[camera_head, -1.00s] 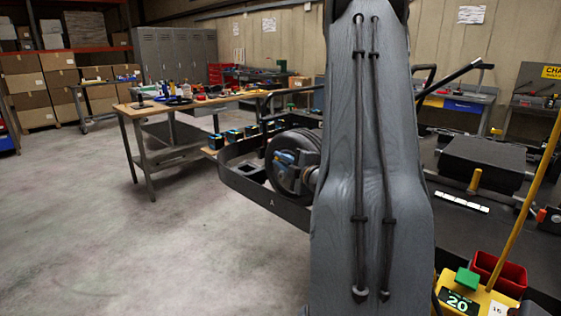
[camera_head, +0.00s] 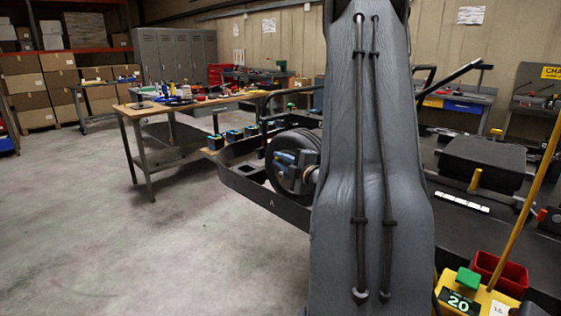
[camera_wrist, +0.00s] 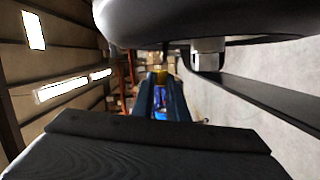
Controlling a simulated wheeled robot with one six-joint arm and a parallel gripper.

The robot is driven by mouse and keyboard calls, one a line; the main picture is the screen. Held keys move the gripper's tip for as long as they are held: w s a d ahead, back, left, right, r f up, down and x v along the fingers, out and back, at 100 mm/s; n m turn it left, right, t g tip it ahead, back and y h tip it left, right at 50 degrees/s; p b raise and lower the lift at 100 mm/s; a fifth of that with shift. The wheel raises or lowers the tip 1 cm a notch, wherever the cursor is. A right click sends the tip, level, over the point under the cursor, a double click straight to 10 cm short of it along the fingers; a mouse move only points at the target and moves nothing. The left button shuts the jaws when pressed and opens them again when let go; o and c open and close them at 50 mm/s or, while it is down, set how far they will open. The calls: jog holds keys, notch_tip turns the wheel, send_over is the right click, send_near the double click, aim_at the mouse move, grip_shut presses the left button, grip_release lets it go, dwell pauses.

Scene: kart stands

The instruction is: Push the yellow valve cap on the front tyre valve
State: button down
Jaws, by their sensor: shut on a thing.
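The front tyre (camera_head: 276,176) is a dark wheel on the kart, partly hidden behind my arm in the head view. In the wrist view a dark rounded surface, which looks like the tyre (camera_wrist: 185,20), fills the top. My gripper (camera_wrist: 160,84) points away from the wrist camera, its two dark blue fingers close together. The yellow valve cap (camera_wrist: 160,75) shows at the fingertips, held between them. In the head view my gripper (camera_head: 285,158) is in front of the wheel, and I cannot make out the cap there. The valve stem cannot be made out in either view.
The kart's black side bumper (camera_head: 262,203) runs around the wheel, close below my gripper. A wooden workbench (camera_head: 205,101) with tools stands behind. A yellow stand (camera_head: 480,298) with a red bin (camera_head: 500,273) is at the lower right. The concrete floor at left is clear.

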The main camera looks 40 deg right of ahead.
jog(key=shift+w+d+f+b, duration=0.15)
jog(key=shift+d+b, duration=0.1)
jog(key=shift+d, duration=0.45)
jog(key=shift+s+d+f+b, duration=0.1)
jog(key=shift+d+f+b, duration=0.1)
jog(key=shift+d, duration=0.45)
dwell(0.3)
jog(key=c, duration=1.7)
grip_release()
jog(key=shift+w, duration=0.1)
jog(key=shift+o, duration=0.2)
jog(key=s+b, duration=0.1)
jog(key=s, duration=0.6)
jog(key=shift+s+a+r, duration=0.25)
jog(key=shift+s+a, duration=0.15)
jog(key=shift+a, duration=0.05)
